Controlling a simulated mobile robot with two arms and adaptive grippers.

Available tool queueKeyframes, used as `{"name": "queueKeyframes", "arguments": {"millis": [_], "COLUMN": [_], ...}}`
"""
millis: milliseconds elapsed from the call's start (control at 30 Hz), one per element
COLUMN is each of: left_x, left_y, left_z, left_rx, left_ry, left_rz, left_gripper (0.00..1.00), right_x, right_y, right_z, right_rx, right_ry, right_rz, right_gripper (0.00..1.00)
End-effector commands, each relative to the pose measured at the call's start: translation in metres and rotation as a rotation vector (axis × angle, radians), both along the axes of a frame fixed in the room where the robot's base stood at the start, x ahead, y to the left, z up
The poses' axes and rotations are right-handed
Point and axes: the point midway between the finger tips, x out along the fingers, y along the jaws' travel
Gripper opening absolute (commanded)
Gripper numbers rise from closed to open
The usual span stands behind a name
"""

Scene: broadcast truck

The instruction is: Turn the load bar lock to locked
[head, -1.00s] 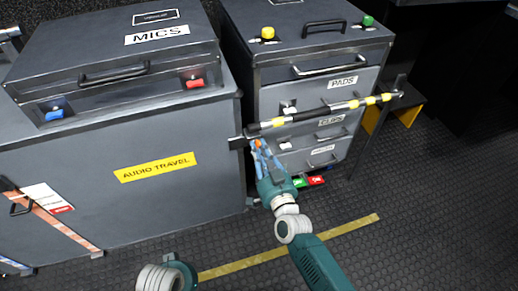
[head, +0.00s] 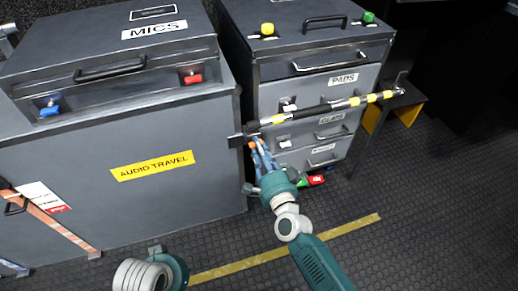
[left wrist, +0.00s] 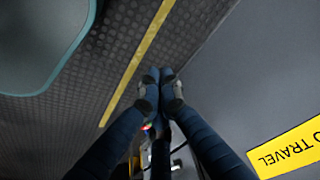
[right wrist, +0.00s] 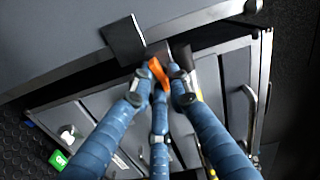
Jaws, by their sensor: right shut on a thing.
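The load bar (head: 312,112), black and silver with yellow bands, crosses the front of the drawer cabinet. Its left end meets a dark bracket (head: 243,136) at the case corner; the bracket also shows in the right wrist view (right wrist: 124,40). The small orange lock lever (right wrist: 158,72) sits between the fingertips of my right gripper (right wrist: 160,90), which is shut on it just below the bar's left end. In the head view the right gripper (head: 259,150) largely hides the lever. My left gripper (left wrist: 159,78) has its fingertips together, empty, above the floor beside the case.
A grey case (head: 120,165) labelled AUDIO TRAVEL stands at left with a MICS box on top. The drawer cabinet (head: 300,75) stands behind the bar. A dark stand (head: 400,97) with yellow legs is at the bar's right end.

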Motion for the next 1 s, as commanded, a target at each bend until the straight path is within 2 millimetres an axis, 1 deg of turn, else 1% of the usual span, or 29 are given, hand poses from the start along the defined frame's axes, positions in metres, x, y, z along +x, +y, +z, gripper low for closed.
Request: {"name": "queueKeyframes", "arguments": {"millis": [33,200,400,900,933,1000], "left_x": [0.000,-0.001,-0.003,-0.002,-0.002,-0.003], "left_y": [0.000,0.001,0.001,0.001,0.001,0.001], "left_z": [0.003,0.013,0.019,0.022,0.022,0.022], "left_rx": [0.000,-0.001,0.000,-0.001,-0.001,-0.001], "left_ry": [-0.004,-0.009,-0.011,-0.014,-0.014,-0.014], "left_rz": [0.000,0.001,0.001,0.002,0.002,0.002], "left_gripper": [0.00,0.00,0.00,0.00,0.00,0.00], "right_x": [-0.001,-0.001,-0.001,-0.002,-0.002,-0.002], "right_y": [-0.003,-0.002,-0.002,-0.002,-0.002,-0.001], "right_z": [-0.006,-0.006,-0.007,-0.008,-0.008,-0.008], "right_rx": [0.023,0.100,0.149,0.163,0.163,0.164], "right_ry": [0.015,0.041,0.059,0.066,0.066,0.066], "right_rz": [-0.004,-0.004,-0.003,-0.003,-0.003,-0.001], "right_gripper": [0.00,0.00,0.00,0.00,0.20,0.31]}}
